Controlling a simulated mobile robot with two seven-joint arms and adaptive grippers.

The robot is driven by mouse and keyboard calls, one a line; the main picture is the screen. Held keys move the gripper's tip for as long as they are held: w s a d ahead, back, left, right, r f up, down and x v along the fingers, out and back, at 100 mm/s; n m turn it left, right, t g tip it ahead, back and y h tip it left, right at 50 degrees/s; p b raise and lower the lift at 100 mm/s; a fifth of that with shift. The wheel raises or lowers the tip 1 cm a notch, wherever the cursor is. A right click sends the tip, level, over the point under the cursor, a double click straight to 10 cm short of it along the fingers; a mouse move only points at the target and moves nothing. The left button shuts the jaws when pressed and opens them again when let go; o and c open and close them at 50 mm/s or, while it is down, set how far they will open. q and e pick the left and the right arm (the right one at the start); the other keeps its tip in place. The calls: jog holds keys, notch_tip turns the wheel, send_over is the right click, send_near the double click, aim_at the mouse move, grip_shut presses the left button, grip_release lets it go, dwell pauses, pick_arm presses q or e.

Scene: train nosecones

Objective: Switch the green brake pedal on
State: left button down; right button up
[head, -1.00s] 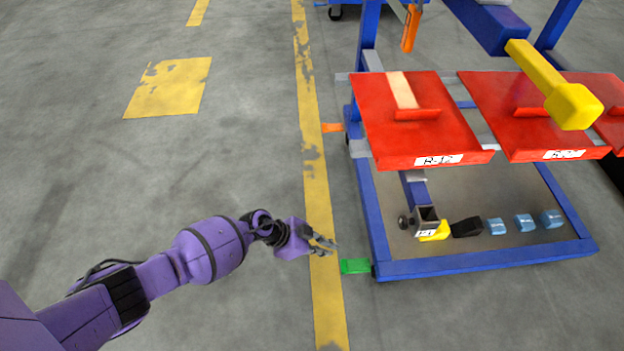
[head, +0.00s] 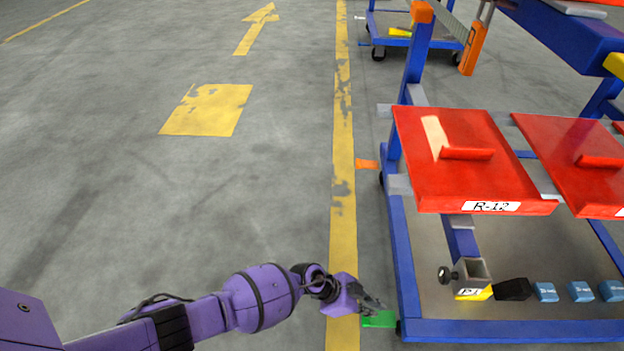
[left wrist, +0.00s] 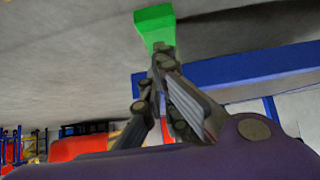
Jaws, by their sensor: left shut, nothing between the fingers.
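The green brake pedal (head: 379,320) sticks out to the left from the near left corner of the blue cart frame (head: 500,329), low above the floor. My left gripper (head: 372,302) is shut and empty, right at the pedal in the head view, partly overlapping it. In the left wrist view the shut fingertips (left wrist: 162,52) are at the narrow end of the pedal (left wrist: 155,22); I cannot tell whether they touch it. My right gripper is not in view.
An orange pedal (head: 367,164) sticks out farther back on the cart. Red tilted shelves (head: 460,170) sit above the cart base, which holds several small blue items (head: 580,291). Floor left of the yellow line (head: 343,200) is clear.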

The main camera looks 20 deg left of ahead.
pick_arm(q)
jog(key=shift+w+f+b, duration=0.35)
jog(key=shift+f+b, duration=0.15)
jog(key=shift+f, duration=0.5)
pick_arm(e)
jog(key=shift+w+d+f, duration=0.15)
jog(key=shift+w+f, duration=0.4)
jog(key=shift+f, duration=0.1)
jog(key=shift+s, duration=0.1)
